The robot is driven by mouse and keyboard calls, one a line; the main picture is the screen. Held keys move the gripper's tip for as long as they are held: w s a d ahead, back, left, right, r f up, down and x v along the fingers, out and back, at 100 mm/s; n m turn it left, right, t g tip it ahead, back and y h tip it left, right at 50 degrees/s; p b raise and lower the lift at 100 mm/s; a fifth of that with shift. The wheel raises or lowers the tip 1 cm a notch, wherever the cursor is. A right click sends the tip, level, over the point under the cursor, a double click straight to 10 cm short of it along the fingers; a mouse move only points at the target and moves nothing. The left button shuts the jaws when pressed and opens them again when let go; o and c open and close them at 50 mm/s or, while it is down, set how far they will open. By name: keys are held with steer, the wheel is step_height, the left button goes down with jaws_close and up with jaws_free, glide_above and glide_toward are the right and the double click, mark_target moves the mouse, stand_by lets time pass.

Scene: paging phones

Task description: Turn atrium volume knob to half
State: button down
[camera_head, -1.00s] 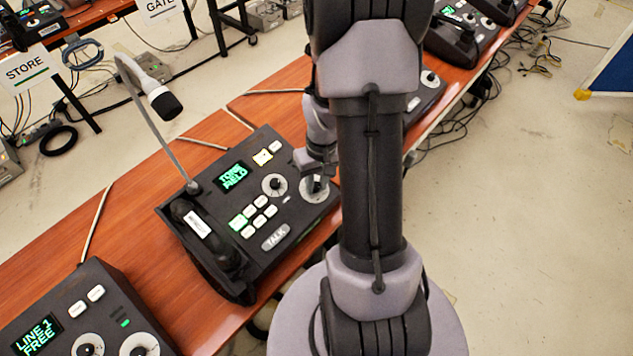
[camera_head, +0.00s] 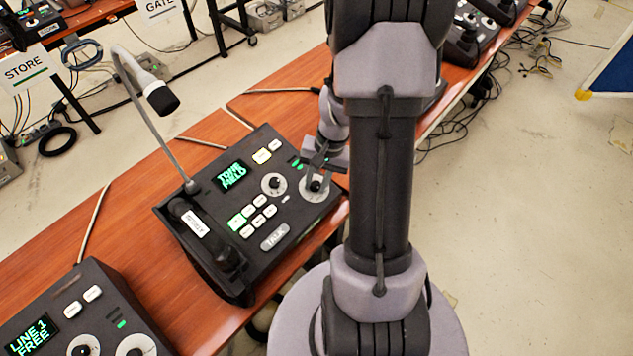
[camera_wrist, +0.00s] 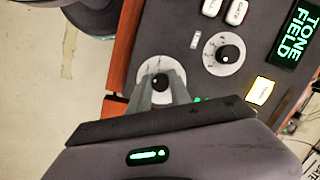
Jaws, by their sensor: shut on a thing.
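My gripper (camera_head: 314,180) is shut on the black right-hand volume knob (camera_head: 316,186) of the middle paging phone (camera_head: 217,278). In the wrist view my gripper's two fingers (camera_wrist: 160,92) reach that knob (camera_wrist: 159,81), which sits on a pale round dial. The fingers hide part of the dial and its marks, so I cannot read the knob's setting. A second knob (camera_head: 273,183) on a pale dial sits to its left; it also shows in the wrist view (camera_wrist: 227,54). The phone's screen (camera_head: 231,175) reads "TONE FIELD". I cannot read a name "atrium" on it.
A gooseneck microphone (camera_head: 162,97) rises at the phone's back left, and a handset (camera_head: 200,238) lies along its left side. Another phone (camera_head: 75,322) stands at lower left on the wooden table (camera_head: 130,246). More phones stand farther right.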

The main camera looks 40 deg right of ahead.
steer(key=shift+m, duration=0.5)
steer(key=c, duration=1.5)
jaws_free()
steer(key=shift+o, duration=0.2)
steer(key=p+v, duration=0.7)
steer(key=v, duration=1)
steer(key=shift+s+d, duration=0.2)
steer(key=shift+d, duration=0.05)
steer(key=shift+a+r, duration=0.1)
steer(key=shift+r, duration=0.1)
